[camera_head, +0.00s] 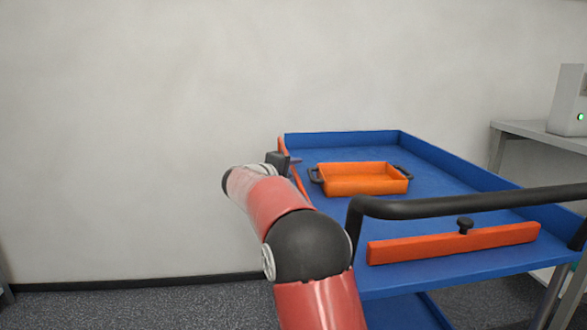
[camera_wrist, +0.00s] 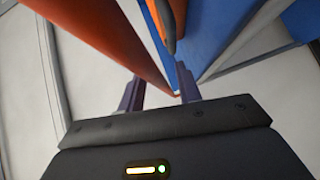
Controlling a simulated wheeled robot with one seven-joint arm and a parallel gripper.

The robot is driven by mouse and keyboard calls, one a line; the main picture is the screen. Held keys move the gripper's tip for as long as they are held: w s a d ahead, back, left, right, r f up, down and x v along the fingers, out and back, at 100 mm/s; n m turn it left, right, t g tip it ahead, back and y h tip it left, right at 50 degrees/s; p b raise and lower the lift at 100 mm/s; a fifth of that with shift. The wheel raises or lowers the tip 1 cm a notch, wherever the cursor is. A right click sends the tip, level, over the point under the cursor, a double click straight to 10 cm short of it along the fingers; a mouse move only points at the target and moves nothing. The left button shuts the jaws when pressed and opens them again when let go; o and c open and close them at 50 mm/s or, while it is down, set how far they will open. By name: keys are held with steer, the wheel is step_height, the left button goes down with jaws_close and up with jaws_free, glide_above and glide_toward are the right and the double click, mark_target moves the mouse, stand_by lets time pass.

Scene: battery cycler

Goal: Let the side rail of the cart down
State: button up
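The blue cart (camera_head: 450,178) stands right of centre in the head view. A narrow orange rail (camera_head: 299,181) runs along its left side, partly hidden by my arm. My gripper (camera_head: 284,160) is at that left side, near the far corner. In the wrist view, my gripper's two fingers (camera_wrist: 160,90) are apart, with nothing clearly held between them. A long orange surface, probably the rail (camera_wrist: 100,35), runs above the left finger, and blue cart surface (camera_wrist: 215,35) lies to the right. Whether the fingers touch the rail, and any latch there, I cannot tell.
An orange tray (camera_head: 362,180) with dark handles sits on the cart top. A black push handle (camera_head: 460,203) crosses the near end, by an orange bar (camera_head: 455,245) with a black knob (camera_head: 465,225). A wall is behind; a bench (camera_head: 545,133) with a device (camera_head: 567,100) is right.

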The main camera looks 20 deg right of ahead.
steer(key=shift+w+d+f, duration=0.1)
steer(key=shift+d, duration=0.05)
steer(key=shift+c, duration=0.2)
jaws_close()
